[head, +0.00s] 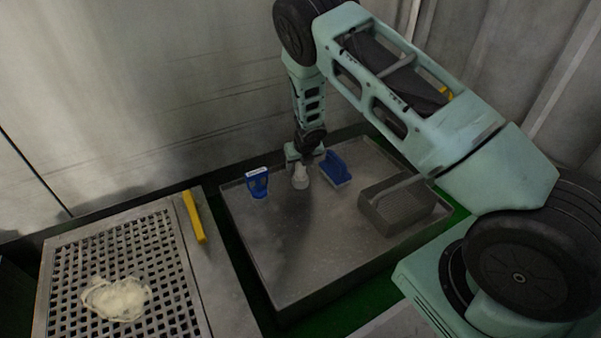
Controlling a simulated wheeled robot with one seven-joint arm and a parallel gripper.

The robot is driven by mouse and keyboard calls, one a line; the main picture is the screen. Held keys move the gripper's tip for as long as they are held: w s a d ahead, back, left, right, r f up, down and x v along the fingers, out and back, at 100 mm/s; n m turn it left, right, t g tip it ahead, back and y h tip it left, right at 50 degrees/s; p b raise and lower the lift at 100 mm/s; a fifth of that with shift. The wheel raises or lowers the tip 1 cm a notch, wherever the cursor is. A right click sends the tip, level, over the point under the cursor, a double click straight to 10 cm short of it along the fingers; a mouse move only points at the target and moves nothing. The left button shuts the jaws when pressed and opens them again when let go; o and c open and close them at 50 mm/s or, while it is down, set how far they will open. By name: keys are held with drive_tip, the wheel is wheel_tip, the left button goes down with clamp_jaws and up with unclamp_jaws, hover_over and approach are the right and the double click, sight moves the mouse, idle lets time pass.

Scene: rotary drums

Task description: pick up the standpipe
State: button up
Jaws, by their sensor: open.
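A small pale, whitish piece, apparently the standpipe (300,179), stands on the grey tray (284,260) near its back edge. My gripper (302,160) points down from above, right at its top. The jaws are open, one finger showing on each side. The gripper hides the upper part of the piece, and I cannot tell whether the fingers touch it.
A blue item with a white top (257,184) stands close on the left, and a blue scoop-like item (335,169) close on the right. A grey open box (397,207) sits at the tray's right. A yellow bar (194,217) and a perforated grate (70,262) with a pale lump (116,298) lie left.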

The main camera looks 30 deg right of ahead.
drive_tip(key=c, duration=1.1)
drive_tip(key=shift+r, duration=0.1)
